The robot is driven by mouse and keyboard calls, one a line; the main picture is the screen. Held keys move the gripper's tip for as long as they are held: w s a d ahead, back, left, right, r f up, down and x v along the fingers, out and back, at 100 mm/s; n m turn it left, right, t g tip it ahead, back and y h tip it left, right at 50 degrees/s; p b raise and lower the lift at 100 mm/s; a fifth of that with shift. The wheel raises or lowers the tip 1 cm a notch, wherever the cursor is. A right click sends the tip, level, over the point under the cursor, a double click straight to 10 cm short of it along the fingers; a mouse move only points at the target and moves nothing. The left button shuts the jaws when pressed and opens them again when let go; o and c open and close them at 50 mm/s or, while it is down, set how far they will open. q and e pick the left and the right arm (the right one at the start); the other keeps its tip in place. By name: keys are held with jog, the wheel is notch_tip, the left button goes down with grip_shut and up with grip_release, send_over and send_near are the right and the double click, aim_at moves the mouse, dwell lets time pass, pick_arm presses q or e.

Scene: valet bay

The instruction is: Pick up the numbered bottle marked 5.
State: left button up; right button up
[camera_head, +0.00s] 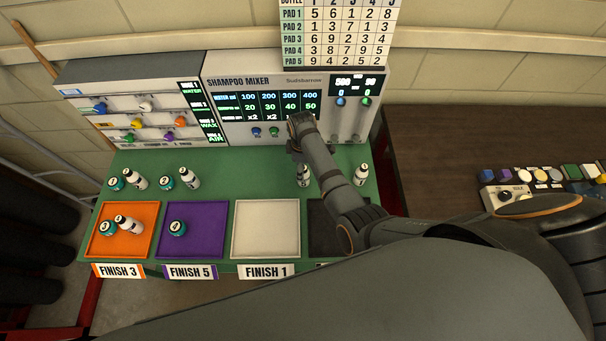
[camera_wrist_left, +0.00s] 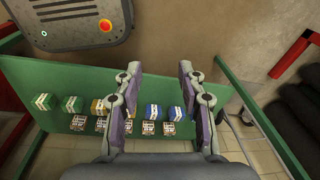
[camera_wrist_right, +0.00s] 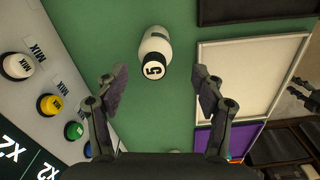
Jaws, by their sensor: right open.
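The bottle marked 5 (camera_wrist_right: 153,62) stands on the green bench, white-bodied with a dark-rimmed number on its top, in the right wrist view. In the head view a white bottle (camera_head: 304,178) below my right gripper (camera_head: 298,147) appears to be the same one, partly hidden by my arm. My right gripper (camera_wrist_right: 157,84) is open and empty; in the right wrist view the bottle's top shows between and just beyond the fingertips, apart from both. My left gripper (camera_wrist_left: 160,73) is open and empty, over a different green surface with small boxes.
Another white bottle (camera_head: 361,175) stands to the right. Several teal and white bottles stand at the bench's left. The orange tray (camera_head: 148,250) and purple tray (camera_head: 212,245) hold bottles. The white tray (camera_head: 266,230) is empty. The mixer (camera_head: 235,100) stands behind the bench.

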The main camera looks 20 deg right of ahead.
jog(key=shift+f, duration=0.6)
jog(key=shift+w+d+f, duration=0.1)
jog(key=shift+w+f, duration=0.05)
jog(key=shift+f, duration=0.2)
jog(key=shift+w+f, duration=0.2)
jog(key=shift+f, duration=0.1)
jog(key=shift+d+f, duration=0.15)
jog(key=shift+f, duration=0.25)
jog(key=f+b, duration=0.4)
jog(key=shift+s+d+f, duration=0.1)
jog(key=shift+s+d, duration=0.05)
jog(key=shift+s, duration=0.1)
jog(key=shift+w, duration=0.1)
jog(key=c, duration=1.4)
pick_arm(q)
jog(key=f, duration=0.2)
jog(key=w+f, duration=0.1)
jog(key=shift+d+f, duration=0.1)
jog(key=shift+f, duration=0.3)
pick_arm(e)
jog(key=shift+o, duration=0.2)
jog(key=shift+r, duration=0.2)
